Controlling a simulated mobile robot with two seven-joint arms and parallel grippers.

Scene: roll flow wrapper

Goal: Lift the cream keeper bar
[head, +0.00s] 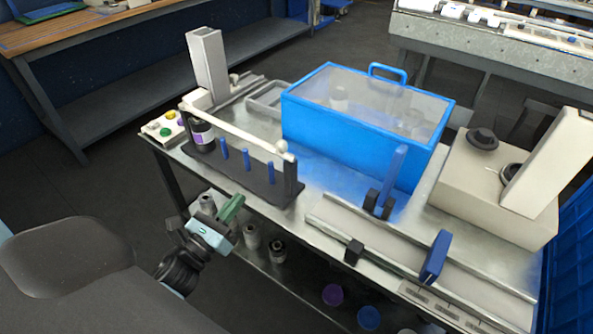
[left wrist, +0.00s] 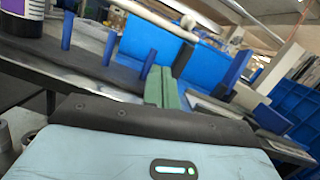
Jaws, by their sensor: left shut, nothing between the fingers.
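The cream keeper bar (head: 236,131) lies across the top of a dark rack (head: 235,178), over several blue pegs, with a round knob at its right end. A dark jar with a white and purple label (head: 201,135) stands at the rack's left end, under the bar. My left gripper (head: 231,208), with green fingers, is in front of the rack and below the bar, apart from it. Its fingers (left wrist: 163,88) are closed together and empty in the left wrist view. My right gripper is not in view.
A blue box with a clear lid (head: 355,163) stands behind the rack. A cream machine (head: 490,185) is at the right. Rails and upright blue plates (head: 435,257) occupy the front right. Rolls (head: 277,251) sit on the lower shelf beneath the table edge.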

